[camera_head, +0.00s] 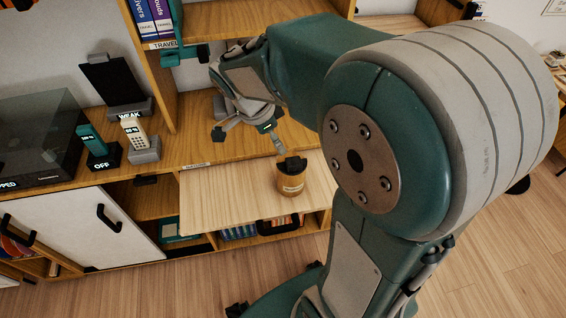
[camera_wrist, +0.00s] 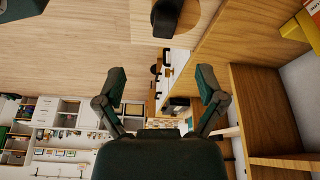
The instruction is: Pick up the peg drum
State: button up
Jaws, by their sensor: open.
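A small brown cylinder with a pale label and dark pieces at its top, which looks like the peg drum (camera_head: 291,183), stands upright on a pale wooden pull-out board (camera_head: 225,200) in the head view. My gripper (camera_head: 247,132) is behind it and to its left, over the wooden counter, apart from the drum. In the wrist view my gripper (camera_wrist: 161,80) has its two fingers spread wide with nothing between them. A dark rounded shape shows at the top of the wrist view; I cannot tell whether it belongs to the drum.
Shelf uprights (camera_head: 155,75) rise behind. A white sliding door (camera_head: 75,228) is below. The board left of the drum is bare.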

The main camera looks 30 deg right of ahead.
aim_at(292, 161)
jog(key=d+f, duration=0.1)
jog(key=f, duration=0.1)
jog(key=d+f+m, duration=0.1)
jog(key=f, duration=0.2)
jog(key=d+f+m, duration=0.1)
jog(key=f, duration=0.1)
jog(key=shift+w+d+f+g+h, duration=0.1)
jog(key=shift+w+f+g+h, duration=0.1)
jog(key=shift+w+g+h, duration=0.1)
jog(key=x, duration=0.4)
jog(key=shift+s+d+f, duration=0.1)
jog(key=shift+d+f, duration=0.15)
jog(key=shift+a, duration=0.1)
grip_shut()
